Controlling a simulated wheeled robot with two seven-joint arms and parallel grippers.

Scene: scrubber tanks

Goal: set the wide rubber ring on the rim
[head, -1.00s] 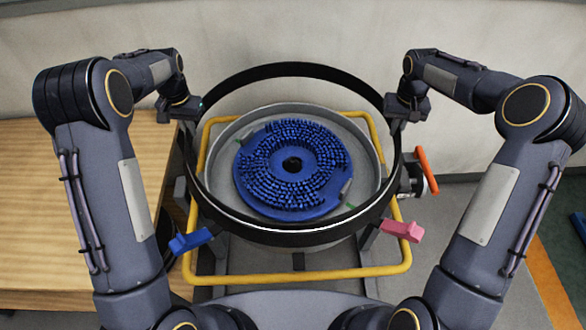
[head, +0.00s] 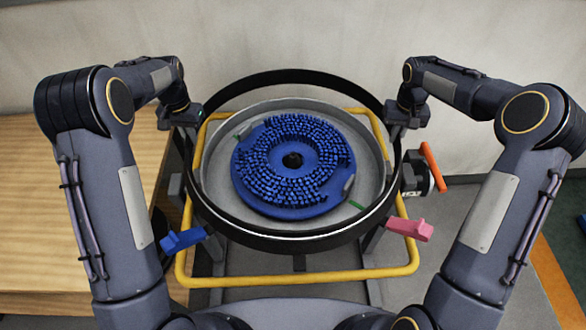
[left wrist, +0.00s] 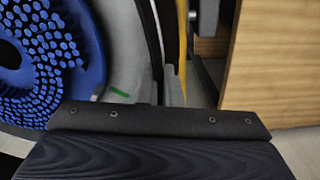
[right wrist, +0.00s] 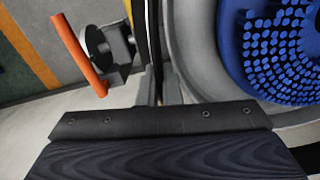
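The wide rubber ring (head: 291,75) is a large black band, level or nearly so, around the opening of the round grey tank (head: 226,128). At the back it stands above the tank's rim; at the front I cannot tell whether it touches the rim. My left gripper (head: 187,119) is at the ring's left side and my right gripper (head: 401,120) at its right side, both apparently shut on it. The ring's edge shows as a dark strip in the left wrist view (left wrist: 151,40) and the right wrist view (right wrist: 153,40).
A blue bristled disc (head: 293,160) lies inside the tank. A yellow tube frame (head: 300,277) surrounds it. A blue lever (head: 183,239) and a pink lever (head: 408,229) stick out in front, and an orange handle (head: 432,167) at right. A wooden table (head: 80,190) stands at left.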

